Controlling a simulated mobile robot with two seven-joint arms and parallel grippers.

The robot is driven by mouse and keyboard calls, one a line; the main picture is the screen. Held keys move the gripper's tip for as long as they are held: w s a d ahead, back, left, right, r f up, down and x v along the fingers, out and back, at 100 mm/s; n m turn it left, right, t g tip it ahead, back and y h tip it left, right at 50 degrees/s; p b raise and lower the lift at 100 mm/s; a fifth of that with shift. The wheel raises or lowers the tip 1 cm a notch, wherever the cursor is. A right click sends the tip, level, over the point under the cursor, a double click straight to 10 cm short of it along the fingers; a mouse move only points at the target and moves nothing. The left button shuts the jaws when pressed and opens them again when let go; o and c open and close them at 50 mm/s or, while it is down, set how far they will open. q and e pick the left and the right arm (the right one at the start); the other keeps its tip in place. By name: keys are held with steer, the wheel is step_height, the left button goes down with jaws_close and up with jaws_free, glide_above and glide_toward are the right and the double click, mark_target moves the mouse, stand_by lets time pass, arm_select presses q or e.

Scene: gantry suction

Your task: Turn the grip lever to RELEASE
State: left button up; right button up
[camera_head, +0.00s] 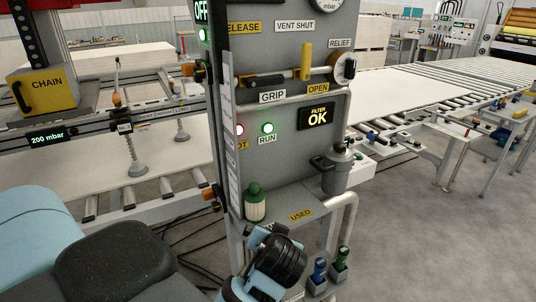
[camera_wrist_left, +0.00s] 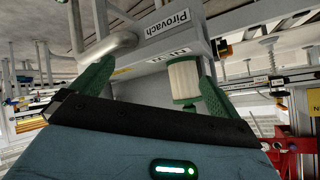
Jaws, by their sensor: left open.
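The grip lever (camera_head: 264,80) lies about level on the grey panel (camera_head: 285,150), above the GRIP label (camera_head: 272,97). It has a dark handle and an orange part at its left end. The RELEASE label (camera_head: 243,27), partly cut off, sits higher at upper left. My left gripper (camera_wrist_left: 157,69) shows in the left wrist view with its green fingers spread and nothing held. A white filter with green ends (camera_wrist_left: 184,78) shows near its right finger, apart or touching I cannot tell. My right gripper is not in view.
A yellow handle (camera_head: 306,62) stands upright right of the lever, near the OPEN label. A green-capped filter (camera_head: 254,204) and a grey canister (camera_head: 338,168) sit below. A pipe rail (camera_head: 320,92) crosses the panel under the lever. Clear floor (camera_head: 420,250) lies at right.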

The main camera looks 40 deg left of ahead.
arm_select(q)
steer(key=w+r+n+y, duration=0.2)
steer(key=r+n+y, duration=0.1)
steer(key=r, duration=0.8)
steer(key=w+a+r+n+y, duration=0.1)
steer(key=w+r+n+y, duration=0.2)
steer(key=r, duration=0.9)
steer(key=w+a+r+n+y, duration=0.1)
steer(key=w+r+n+y, duration=0.2)
steer(key=r, duration=0.8)
steer(key=shift+r+n+g, duration=0.3)
steer(key=shift+r+n, duration=0.05)
steer(key=shift+n, duration=0.05)
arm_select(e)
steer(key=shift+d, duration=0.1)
